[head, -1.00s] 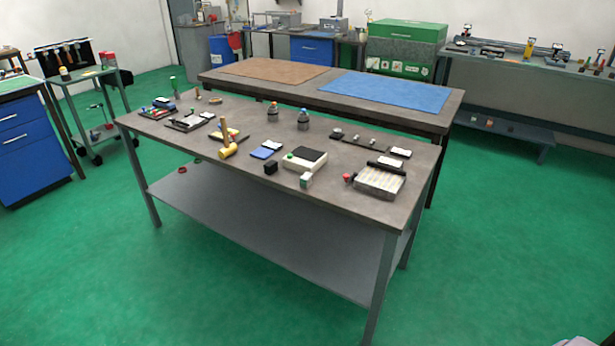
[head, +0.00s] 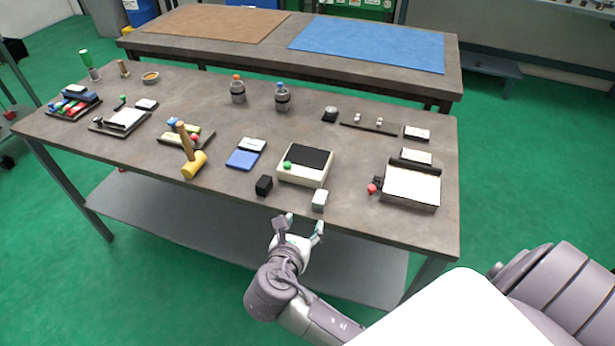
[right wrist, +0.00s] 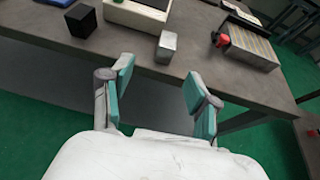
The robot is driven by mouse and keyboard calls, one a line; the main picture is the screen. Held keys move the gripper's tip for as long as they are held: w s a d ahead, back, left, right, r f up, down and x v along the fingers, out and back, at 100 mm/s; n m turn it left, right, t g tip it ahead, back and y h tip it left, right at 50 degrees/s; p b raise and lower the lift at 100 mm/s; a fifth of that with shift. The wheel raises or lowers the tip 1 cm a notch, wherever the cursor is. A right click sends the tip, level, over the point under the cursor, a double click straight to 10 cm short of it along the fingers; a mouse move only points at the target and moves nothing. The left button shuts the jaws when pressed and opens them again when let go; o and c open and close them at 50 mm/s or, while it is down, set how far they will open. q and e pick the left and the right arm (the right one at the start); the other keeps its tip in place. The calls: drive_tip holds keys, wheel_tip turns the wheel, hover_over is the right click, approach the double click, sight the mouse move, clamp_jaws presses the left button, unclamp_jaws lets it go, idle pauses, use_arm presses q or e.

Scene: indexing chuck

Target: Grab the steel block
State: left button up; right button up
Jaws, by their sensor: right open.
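The steel block (head: 319,200) is a small light grey cube near the front edge of the workbench (head: 220,215). My right gripper (head: 303,226) is open and empty in front of the bench edge, just short of the block. In the right wrist view its two teal-padded fingers (right wrist: 158,88) stand wide apart with the bench edge beyond them. My left gripper is not in view.
A black cube (head: 264,186) sits left of the block. A cream box with a dark top and green knob (head: 303,178) stands close behind it. A tray with a red knob (head: 411,189) is to the right.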

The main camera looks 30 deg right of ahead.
sight(319, 199)
drive_tip(key=x, duration=0.2)
drive_tip(key=r+x, duration=0.1)
drive_tip(key=x, duration=0.2)
drive_tip(key=d+x, duration=0.1)
drive_tip(key=x, duration=0.1)
drive_tip(key=shift+w+d+r, duration=0.1)
drive_tip(key=shift+d, duration=0.1)
drive_tip(key=shift+w+d, duration=0.15)
drive_tip(key=shift+h, duration=0.3)
drive_tip(key=x, duration=0.4)
drive_tip(key=shift+d+f, duration=0.15)
drive_tip(key=shift+f, duration=0.25)
drive_tip(key=shift+w+d+f, duration=0.15)
drive_tip(key=shift+d+f, duration=0.05)
drive_tip(key=shift+d, duration=0.05)
drive_tip(key=shift+c, duration=1.3)
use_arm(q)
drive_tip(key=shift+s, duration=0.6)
use_arm(e)
drive_tip(key=shift+r, duration=0.1)
clamp_jaws()
